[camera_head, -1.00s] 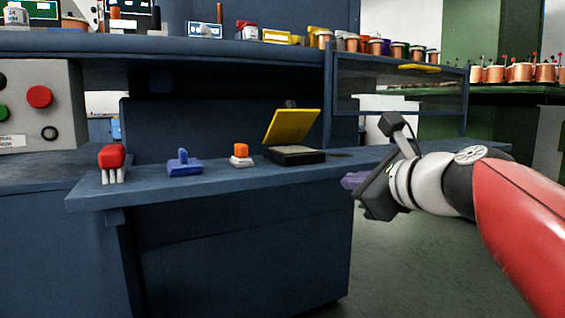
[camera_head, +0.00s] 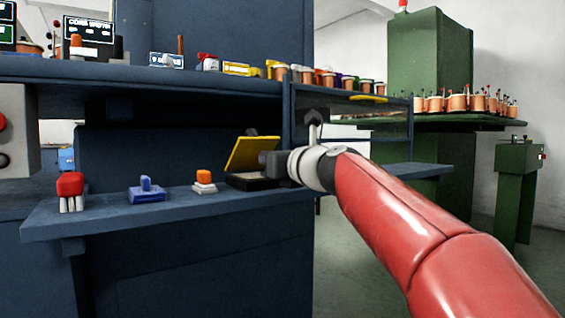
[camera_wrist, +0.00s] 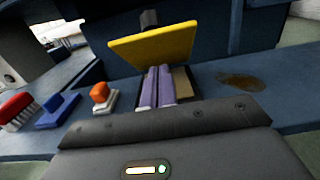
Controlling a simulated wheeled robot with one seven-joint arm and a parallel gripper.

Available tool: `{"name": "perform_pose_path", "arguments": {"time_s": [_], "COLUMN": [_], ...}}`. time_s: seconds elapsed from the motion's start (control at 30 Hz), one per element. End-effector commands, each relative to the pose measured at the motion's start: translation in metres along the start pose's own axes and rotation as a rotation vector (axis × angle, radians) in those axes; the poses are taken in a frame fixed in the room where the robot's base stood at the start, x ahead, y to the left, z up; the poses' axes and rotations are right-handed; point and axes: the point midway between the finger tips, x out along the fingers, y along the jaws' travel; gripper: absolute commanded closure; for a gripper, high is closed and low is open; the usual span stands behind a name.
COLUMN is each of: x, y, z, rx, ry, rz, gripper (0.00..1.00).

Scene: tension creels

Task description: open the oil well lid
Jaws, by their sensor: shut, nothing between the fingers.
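The oil well is a low black box with a yellow lid on the blue shelf. The lid (camera_head: 254,152) stands raised and tilted back above the box (camera_head: 248,183); the lid also shows in the wrist view (camera_wrist: 155,45). My gripper (camera_wrist: 158,74) has purple fingers, shut together and empty. In the wrist view they reach over the box, below the lid's lower edge; whether they touch either is unclear. In the head view my gripper's dark body covers the lid's right side and part of the box, and the fingers are hidden.
Left along the shelf (camera_head: 110,217) are an orange-topped button (camera_head: 204,177), a blue block with a peg (camera_head: 146,190) and a red brush (camera_head: 70,185). A brown stain (camera_wrist: 243,80) lies right of the box. An upper ledge with several spools overhangs behind.

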Motion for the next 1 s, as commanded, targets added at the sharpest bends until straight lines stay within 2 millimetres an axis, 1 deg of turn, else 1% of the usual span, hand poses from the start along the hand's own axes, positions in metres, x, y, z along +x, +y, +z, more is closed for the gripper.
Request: {"name": "perform_pose_path", "arguments": {"time_s": [0.03,0.23,0.67,1.0], "x": [0.005,0.015,0.016,0.016], "y": [0.000,0.000,0.000,-0.003], "z": [0.009,0.017,0.018,0.029], "rx": [0.000,0.000,-0.001,0.000], "ry": [-0.001,0.000,0.002,0.058], "rz": [0.001,0.000,0.000,0.000], "gripper": [1.00,1.00,1.00,1.00]}}
